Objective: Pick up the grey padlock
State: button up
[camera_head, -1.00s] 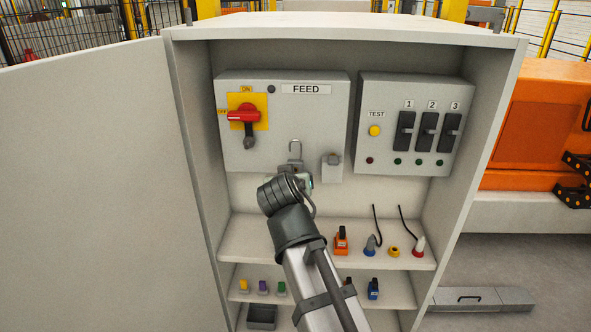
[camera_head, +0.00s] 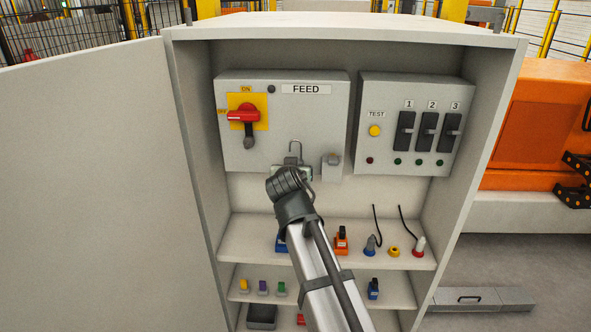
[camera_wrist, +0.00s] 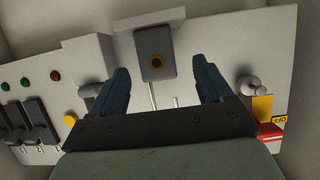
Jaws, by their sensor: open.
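The grey padlock's upright shackle (camera_head: 295,147) shows against the FEED panel's lower edge in the head view. Its body is mostly hidden behind my gripper (camera_head: 292,175). In the wrist view, which is upside down, the dark grey padlock body (camera_wrist: 155,53) shows a round brass keyhole, with thin shackle rods running down from it. My gripper (camera_wrist: 163,78) is open, with one dark finger on each side of the padlock's line. The body lies mostly past the fingertips, with visible gaps to both. I cannot tell the exact depth between them.
A small grey bracket (camera_head: 331,166) is close to the right of the padlock. The red switch handle (camera_head: 243,115) is up left, the breaker box (camera_head: 416,125) up right. A shelf (camera_head: 320,256) below holds plugs and locks. The cabinet door (camera_head: 90,190) stands open at left.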

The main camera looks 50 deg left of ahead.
jog(key=shift+d+f+x, duration=0.1)
jog(key=shift+f+x, duration=0.1)
jog(key=shift+x, duration=1.1)
jog(key=shift+d+f+x, duration=0.15)
jog(key=shift+x, duration=1.2)
jog(key=c, duration=1.1)
